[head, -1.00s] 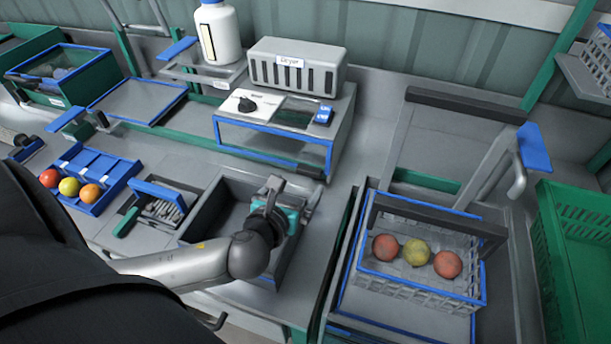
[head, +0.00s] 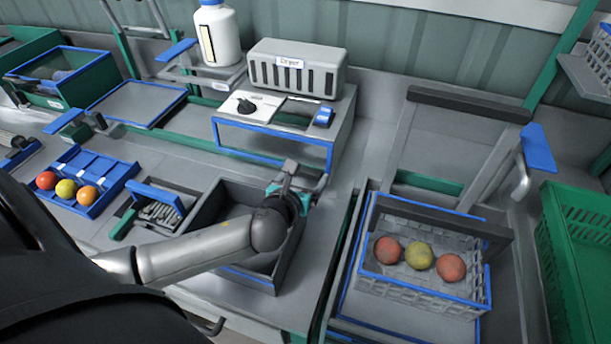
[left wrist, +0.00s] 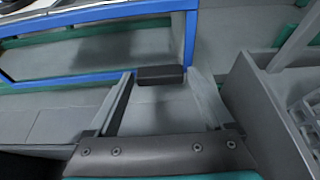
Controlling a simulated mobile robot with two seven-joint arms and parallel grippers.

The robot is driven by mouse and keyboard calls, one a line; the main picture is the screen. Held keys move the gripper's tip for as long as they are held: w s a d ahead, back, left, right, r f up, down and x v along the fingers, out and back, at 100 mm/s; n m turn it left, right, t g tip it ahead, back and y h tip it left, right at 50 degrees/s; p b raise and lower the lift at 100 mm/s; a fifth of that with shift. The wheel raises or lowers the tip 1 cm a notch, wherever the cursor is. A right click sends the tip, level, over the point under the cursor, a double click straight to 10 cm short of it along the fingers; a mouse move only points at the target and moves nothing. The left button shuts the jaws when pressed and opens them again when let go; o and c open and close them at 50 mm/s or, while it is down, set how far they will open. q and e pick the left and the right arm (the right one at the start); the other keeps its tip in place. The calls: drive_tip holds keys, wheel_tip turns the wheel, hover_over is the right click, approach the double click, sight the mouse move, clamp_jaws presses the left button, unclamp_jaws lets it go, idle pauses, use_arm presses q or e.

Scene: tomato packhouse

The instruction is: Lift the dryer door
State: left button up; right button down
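The dryer (head: 297,68) is a grey box unit on the back bench, with a blue-framed, see-through front door (head: 270,131) that looks closed. The door's blue frame also shows in the left wrist view (left wrist: 100,14). A small dark handle (left wrist: 160,75) sits at the door's lower right corner. My left gripper (head: 306,177) is open at that corner, with the handle between its fingertips (left wrist: 160,88) and small gaps on both sides. In the head view the gripper hides the handle. My right gripper is not in view.
A grey open bin (head: 205,208) lies below my left arm. A wire basket (head: 420,300) with three fruits stands at right, beside a green crate (head: 565,235). A blue tray (head: 105,172) with three fruits is at left. A white bottle (head: 218,35) stands beside the dryer.

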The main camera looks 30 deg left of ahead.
use_arm(q)
clamp_jaws()
idle(0.5)
